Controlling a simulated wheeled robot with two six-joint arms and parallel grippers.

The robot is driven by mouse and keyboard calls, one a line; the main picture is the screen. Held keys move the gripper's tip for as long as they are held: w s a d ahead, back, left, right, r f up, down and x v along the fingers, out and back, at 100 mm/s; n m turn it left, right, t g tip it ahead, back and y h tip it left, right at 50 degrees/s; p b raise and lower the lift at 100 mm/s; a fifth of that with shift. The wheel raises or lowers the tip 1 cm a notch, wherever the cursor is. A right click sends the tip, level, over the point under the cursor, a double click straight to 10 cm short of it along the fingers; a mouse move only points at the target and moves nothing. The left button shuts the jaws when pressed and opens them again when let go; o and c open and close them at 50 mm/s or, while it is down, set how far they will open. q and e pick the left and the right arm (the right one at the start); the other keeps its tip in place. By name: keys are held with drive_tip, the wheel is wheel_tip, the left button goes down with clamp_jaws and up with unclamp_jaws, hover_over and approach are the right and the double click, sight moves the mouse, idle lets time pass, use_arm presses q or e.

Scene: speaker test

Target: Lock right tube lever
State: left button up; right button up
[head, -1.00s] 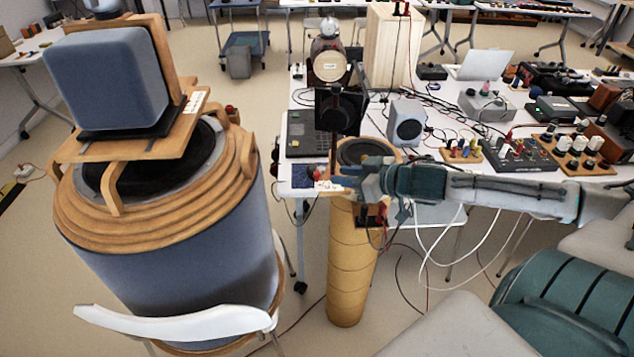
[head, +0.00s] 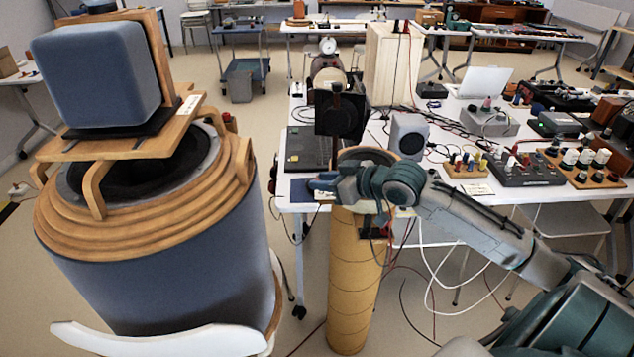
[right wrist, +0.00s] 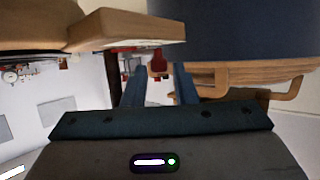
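The narrow wooden tube (head: 356,285) stands upright at the table's front edge, right of the large drum. My right gripper (head: 322,186) is at the tube's top, on its left side, and covers the small parts there. In the right wrist view its two fingers (right wrist: 161,85) are apart. A small red part (right wrist: 157,63) shows in the gap between them; I cannot tell whether it is the tube lever or something farther off. A wooden block (right wrist: 135,27) with a white label is close above the fingers. My left gripper is not in view.
The large blue drum (head: 165,255) with wooden rings and a blue box (head: 97,75) on top fills the left. A dark plate on a stand (head: 340,113) rises behind the tube. The table behind holds a small speaker (head: 408,135), a laptop and cables.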

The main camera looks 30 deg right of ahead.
drive_tip(key=shift+x, duration=1.25)
drive_tip(key=shift+c, duration=0.3)
clamp_jaws()
